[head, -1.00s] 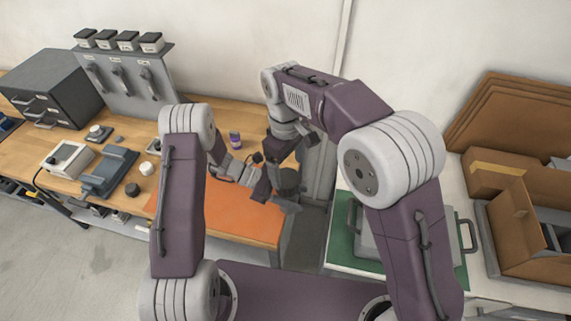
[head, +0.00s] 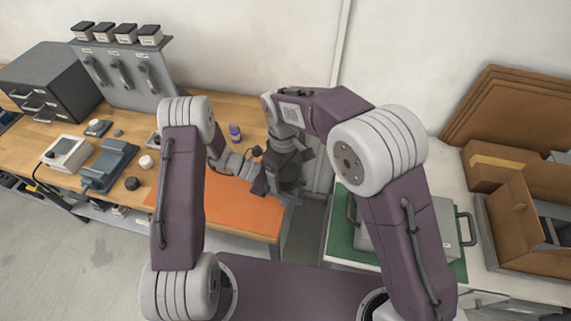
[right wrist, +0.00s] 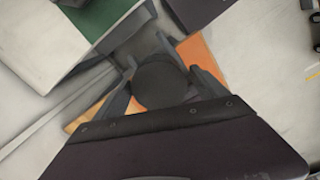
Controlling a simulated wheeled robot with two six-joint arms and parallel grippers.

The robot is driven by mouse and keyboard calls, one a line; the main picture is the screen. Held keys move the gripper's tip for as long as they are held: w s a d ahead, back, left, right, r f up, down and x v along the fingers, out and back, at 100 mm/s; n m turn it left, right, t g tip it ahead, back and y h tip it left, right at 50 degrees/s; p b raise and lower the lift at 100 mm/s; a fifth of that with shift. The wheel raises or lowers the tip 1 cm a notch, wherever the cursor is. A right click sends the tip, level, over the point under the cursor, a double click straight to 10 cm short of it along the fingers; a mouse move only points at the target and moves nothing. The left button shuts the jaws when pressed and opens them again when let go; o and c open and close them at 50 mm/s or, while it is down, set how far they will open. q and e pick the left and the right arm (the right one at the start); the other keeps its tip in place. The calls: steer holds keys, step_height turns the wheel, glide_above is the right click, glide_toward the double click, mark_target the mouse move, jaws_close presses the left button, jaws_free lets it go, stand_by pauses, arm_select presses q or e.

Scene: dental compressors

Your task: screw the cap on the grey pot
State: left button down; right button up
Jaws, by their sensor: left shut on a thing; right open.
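The grey pot (head: 291,171) is held upright by my left gripper (head: 275,180), above the gap just right of the orange mat. My right gripper (head: 290,158) is over the pot from above, its fingers open. In the right wrist view a dark round top (right wrist: 160,82) lies between the open fingers of my right gripper (right wrist: 163,90), with a finger on each side. I cannot tell whether this round top is the cap or the pot's own top. The arms hide much of the pot in the head view.
The orange mat (head: 238,218) lies on the wooden bench (head: 52,128). A purple-topped bottle (head: 235,132), a dark round piece (head: 132,183) and a white round piece (head: 146,162) stand on the bench. A grey case (head: 430,225) sits on a green mat at right.

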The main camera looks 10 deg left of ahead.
steer(key=shift+f, duration=0.25)
steer(key=c, duration=1.4)
steer(key=o, duration=1.5)
steer(key=shift+r, duration=2.3)
